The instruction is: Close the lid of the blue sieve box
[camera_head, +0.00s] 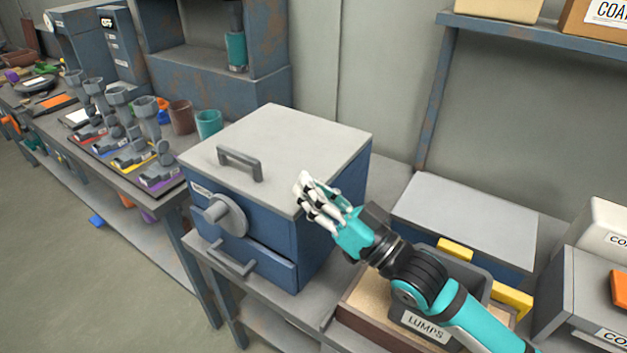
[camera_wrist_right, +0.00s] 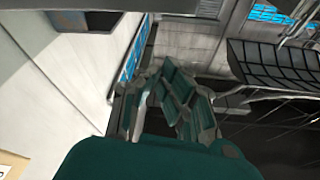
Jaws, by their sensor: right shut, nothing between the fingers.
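The blue sieve box (camera_head: 325,225) stands on a grey bench in the middle of the head view. Its pale grey lid (camera_head: 292,138) lies flat on top and looks closed, with no gap showing along the front. The lid has a grey handle (camera_head: 240,163). The front has a round knob (camera_head: 226,215) and a drawer below. My right gripper (camera_head: 303,192) is shut and empty at the lid's front right corner; I cannot tell whether it touches. Its fingers (camera_wrist_right: 172,100) also show in the right wrist view, beside a pale surface. My left gripper is out of view.
A grey bin labelled LUMPS (camera_head: 425,325) stands under my right forearm. A grey-topped box (camera_head: 465,215) is behind it. A shelf post (camera_head: 437,100) rises at the back. Cups (camera_head: 208,123) and grey fittings crowd the left bench.

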